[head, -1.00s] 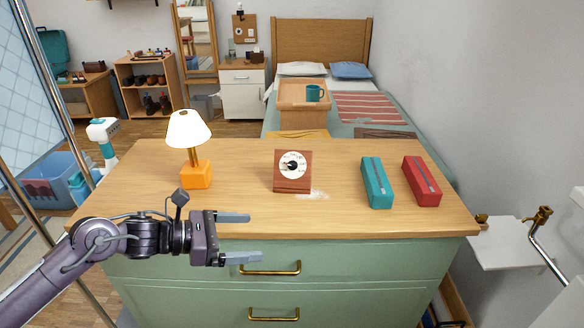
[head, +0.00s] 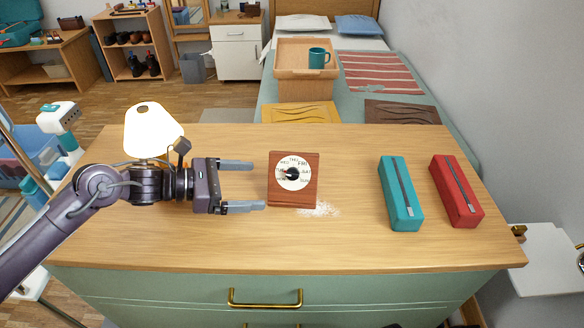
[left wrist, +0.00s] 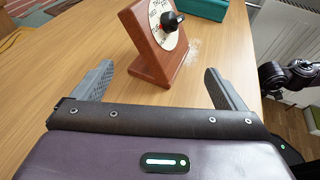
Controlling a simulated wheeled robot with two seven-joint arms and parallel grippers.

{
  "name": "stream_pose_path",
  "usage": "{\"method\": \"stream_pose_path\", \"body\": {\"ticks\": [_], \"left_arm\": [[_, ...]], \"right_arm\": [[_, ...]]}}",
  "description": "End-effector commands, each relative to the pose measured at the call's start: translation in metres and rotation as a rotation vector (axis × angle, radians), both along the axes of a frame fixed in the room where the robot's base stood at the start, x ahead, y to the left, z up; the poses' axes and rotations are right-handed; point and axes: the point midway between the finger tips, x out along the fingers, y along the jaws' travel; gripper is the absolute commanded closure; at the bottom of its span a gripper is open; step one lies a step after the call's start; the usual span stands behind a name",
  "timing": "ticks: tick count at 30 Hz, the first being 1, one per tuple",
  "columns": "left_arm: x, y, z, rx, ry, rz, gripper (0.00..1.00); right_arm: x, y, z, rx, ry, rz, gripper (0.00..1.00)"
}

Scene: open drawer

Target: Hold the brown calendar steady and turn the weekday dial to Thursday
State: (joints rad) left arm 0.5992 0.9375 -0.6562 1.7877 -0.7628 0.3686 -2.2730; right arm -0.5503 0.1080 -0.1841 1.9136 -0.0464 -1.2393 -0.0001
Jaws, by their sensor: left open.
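The brown calendar (head: 308,192) stands upright on the wooden dresser top, left of its middle. Its white round face carries weekday letters, with THU near the top. The black dial knob (head: 291,174) sits in the centre, its pointer towards the left side near TUE; the exact mark is hard to read. My left gripper (head: 257,185) is open and empty just left of the calendar, fingers pointing at it, apart from it. In the left wrist view the calendar (left wrist: 150,60) stands ahead between the open fingers, its knob turned away to the right. My right gripper is not in view.
A lit lamp (head: 152,132) stands behind my left arm. A teal case (head: 400,195) and a red case (head: 457,192) lie to the right. White powder (head: 320,209) lies by the calendar's foot. The dresser top (head: 200,240) is clear in front.

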Motion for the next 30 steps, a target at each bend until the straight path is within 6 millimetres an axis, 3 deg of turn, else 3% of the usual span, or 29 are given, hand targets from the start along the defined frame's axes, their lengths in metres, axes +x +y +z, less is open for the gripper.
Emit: {"method": "stream_pose_path", "body": {"ticks": [13,24,30], "left_arm": [[0.016,-0.054,-0.018,-0.001,0.000,-0.001,0.07],[0.021,-0.069,-0.024,-0.001,0.000,-0.001,0.07],[0.025,-0.083,-0.029,-0.001,0.000,-0.002,0.07]], "right_arm": [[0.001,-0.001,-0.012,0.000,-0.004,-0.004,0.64],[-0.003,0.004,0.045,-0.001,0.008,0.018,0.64],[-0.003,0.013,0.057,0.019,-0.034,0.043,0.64]]}}
